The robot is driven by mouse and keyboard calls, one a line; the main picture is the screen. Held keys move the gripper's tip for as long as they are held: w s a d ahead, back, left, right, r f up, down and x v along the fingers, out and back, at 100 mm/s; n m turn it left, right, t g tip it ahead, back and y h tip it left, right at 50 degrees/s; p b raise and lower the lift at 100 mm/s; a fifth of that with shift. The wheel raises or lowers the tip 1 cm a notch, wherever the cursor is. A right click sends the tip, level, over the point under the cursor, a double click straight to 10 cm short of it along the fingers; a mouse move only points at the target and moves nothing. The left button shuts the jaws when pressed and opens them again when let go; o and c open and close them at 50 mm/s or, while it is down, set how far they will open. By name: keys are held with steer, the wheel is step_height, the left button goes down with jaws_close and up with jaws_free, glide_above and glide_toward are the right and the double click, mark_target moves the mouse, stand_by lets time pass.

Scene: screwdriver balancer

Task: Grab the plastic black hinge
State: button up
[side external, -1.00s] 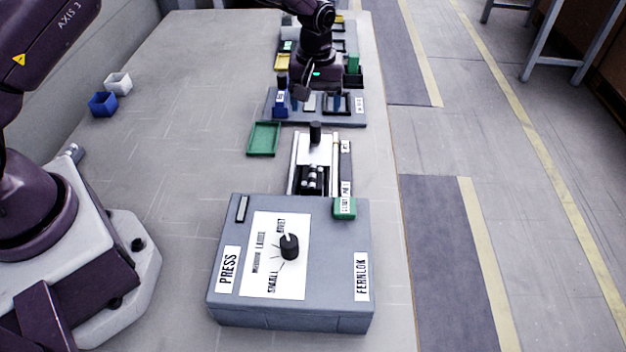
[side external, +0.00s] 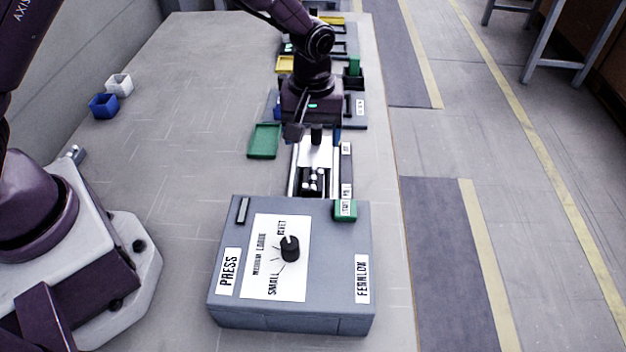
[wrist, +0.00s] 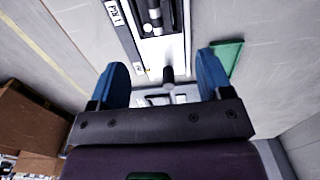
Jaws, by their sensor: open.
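I cannot single out a black hinge with certainty in these views. A dark round knob (side external: 316,134) stands at the far end of the slide fixture, and in the wrist view it shows (wrist: 168,74) between my fingers. My gripper (wrist: 162,82) is open, with its two blue fingers well apart and nothing visibly held. In the side view my wrist is above the far end of the slide fixture (side external: 297,165) and hides much of the grey block behind it. Black parts with pale rollers (side external: 313,181) sit in the near end of the fixture.
A green tray (side external: 264,140) lies left of the fixture. A grey press box (side external: 225,300) with a dial stands in front, with a small green block (side external: 345,210) at its back right. Blue (side external: 103,105) and white (side external: 119,83) cups stand far left. The table's left is mostly clear.

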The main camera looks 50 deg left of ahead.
mark_target(314, 169)
step_height(314, 169, down, 8)
steer(key=shift+d+f, duration=0.15)
steer(key=shift+f, duration=0.1)
steer(key=c, duration=1)
steer(key=shift+r, duration=0.15)
